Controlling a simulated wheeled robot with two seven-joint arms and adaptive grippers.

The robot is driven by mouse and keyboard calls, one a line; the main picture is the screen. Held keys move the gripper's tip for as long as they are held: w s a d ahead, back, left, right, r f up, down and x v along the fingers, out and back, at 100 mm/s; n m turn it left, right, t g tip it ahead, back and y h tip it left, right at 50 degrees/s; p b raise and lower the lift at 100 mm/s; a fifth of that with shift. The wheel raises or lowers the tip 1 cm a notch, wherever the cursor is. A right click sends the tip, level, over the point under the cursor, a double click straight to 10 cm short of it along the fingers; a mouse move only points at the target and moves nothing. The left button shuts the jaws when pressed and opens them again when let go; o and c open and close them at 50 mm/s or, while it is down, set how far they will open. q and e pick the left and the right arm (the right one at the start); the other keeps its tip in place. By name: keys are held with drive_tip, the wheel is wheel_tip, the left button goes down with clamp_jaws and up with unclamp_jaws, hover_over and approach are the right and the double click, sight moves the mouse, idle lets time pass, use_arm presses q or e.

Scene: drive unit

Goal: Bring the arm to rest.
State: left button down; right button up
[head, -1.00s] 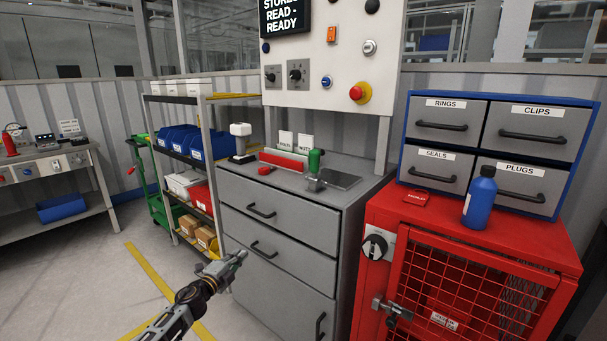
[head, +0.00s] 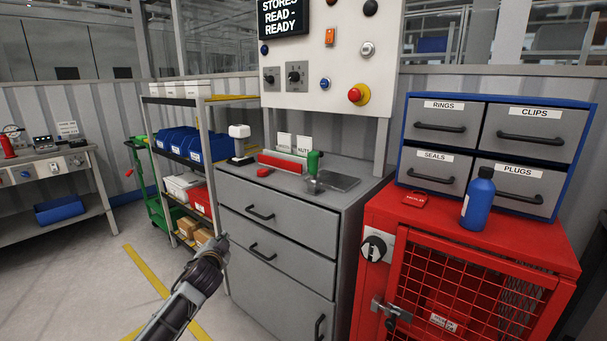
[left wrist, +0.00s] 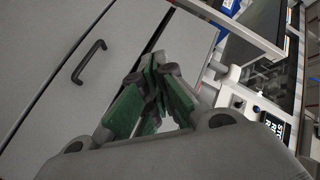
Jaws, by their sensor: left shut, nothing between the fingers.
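My left arm reaches up from the bottom of the head view. Its gripper (head: 224,241) is in front of the left edge of the grey drawer cabinet (head: 275,283), apart from the handles as far as I can see. In the left wrist view the green-padded fingers of the left gripper (left wrist: 155,75) are closed together with nothing between them. A grey drawer front with a dark handle (left wrist: 88,62) shows beyond them. My right gripper is in neither view.
A red mesh cabinet (head: 465,240) with a blue bottle (head: 479,198) stands at right. A shelf rack with blue bins (head: 185,142) stands behind the arm. A green cart (head: 160,205) and workbench (head: 45,165) are at left. The floor at lower left is clear.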

use_arm(q)
drive_tip(key=s+d+f+n+g+h, duration=0.1)
drive_tip(key=s+d+f+g+h, duration=0.2)
drive_tip(key=s, duration=0.5)
drive_tip(key=s+d+f+n+g, duration=0.1)
drive_tip(key=s+d+f, duration=0.2)
drive_tip(key=s+d, duration=0.3)
drive_tip(key=s+d+f+n+g+h, duration=0.2)
drive_tip(key=s+f, duration=0.1)
drive_tip(key=s, duration=0.6)
drive_tip(key=s+f+n+g+p, duration=0.1)
drive_tip(key=s+f+g, duration=0.3)
drive_tip(key=s+f, duration=1.3)
drive_tip(key=s+d, duration=0.1)
drive_tip(key=s, duration=0.2)
drive_tip(key=shift+s+f+n+g, duration=0.2)
drive_tip(key=shift+f+n+g, duration=0.15)
drive_tip(key=shift+n+g, duration=0.05)
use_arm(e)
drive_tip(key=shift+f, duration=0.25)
